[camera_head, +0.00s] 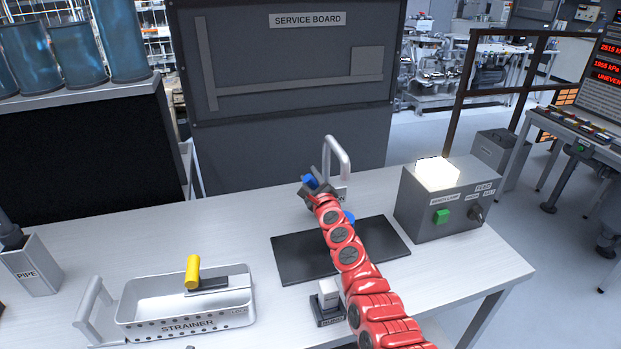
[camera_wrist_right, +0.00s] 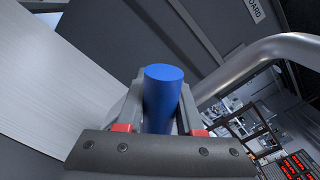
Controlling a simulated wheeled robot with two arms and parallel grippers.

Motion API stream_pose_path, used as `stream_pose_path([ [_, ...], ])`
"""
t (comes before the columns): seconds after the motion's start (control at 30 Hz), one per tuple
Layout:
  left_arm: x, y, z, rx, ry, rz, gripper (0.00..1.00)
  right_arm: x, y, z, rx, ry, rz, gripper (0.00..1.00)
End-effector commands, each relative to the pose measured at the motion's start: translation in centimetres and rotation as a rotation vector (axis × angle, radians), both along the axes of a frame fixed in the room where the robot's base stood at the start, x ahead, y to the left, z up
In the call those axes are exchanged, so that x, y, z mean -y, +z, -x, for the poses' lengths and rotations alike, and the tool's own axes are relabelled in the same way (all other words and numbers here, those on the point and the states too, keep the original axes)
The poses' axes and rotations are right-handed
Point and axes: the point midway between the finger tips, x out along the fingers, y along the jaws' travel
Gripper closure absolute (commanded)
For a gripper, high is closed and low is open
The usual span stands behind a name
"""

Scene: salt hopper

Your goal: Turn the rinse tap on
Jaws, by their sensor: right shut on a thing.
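The rinse tap has a curved metal spout (camera_head: 338,155) that rises from the back of the table; it also shows in the right wrist view (camera_wrist_right: 262,62). Its blue handle (camera_wrist_right: 162,92) stands between my right fingers in the wrist view. My right gripper (camera_head: 314,184) is shut on this blue handle, left of the spout in the head view. The gripper hides much of the handle and the tap's base. A label behind the gripper is mostly covered. My left gripper is not in view.
A dark mat (camera_head: 290,262) lies under my right arm. A grey feed box (camera_head: 425,215) with a lit top and green button stands right. A strainer tray (camera_head: 135,318) with a yellow-handled tool (camera_head: 192,272) is at front left, near a pipe holder (camera_head: 38,265). The left back table is clear.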

Motion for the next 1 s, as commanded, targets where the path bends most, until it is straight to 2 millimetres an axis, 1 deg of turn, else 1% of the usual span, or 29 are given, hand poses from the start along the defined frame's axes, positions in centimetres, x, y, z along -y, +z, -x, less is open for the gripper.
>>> stream_pose_path([
  [0.4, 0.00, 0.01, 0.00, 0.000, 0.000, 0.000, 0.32, 0.02, -0.05, 0.00, -0.003, 0.000, -0.003, 1.00],
  [0.6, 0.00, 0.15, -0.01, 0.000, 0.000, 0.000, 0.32, 0.72, 0.58, -0.22, -0.040, 0.001, -0.120, 1.00],
  [0.8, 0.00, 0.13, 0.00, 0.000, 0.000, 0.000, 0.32, 0.67, 0.51, -0.21, -0.040, 0.002, -0.119, 1.00],
  [0.83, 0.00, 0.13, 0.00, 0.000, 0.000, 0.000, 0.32, 0.67, 0.51, -0.21, -0.040, 0.002, -0.119, 0.61],
  [0.97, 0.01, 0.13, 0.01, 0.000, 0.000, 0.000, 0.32, 0.69, 0.53, -0.22, -0.039, 0.001, -0.119, 0.38],
  [1.0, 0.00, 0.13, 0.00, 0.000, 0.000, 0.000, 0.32, 0.71, 0.54, -0.23, -0.039, 0.001, -0.119, 0.34],
])
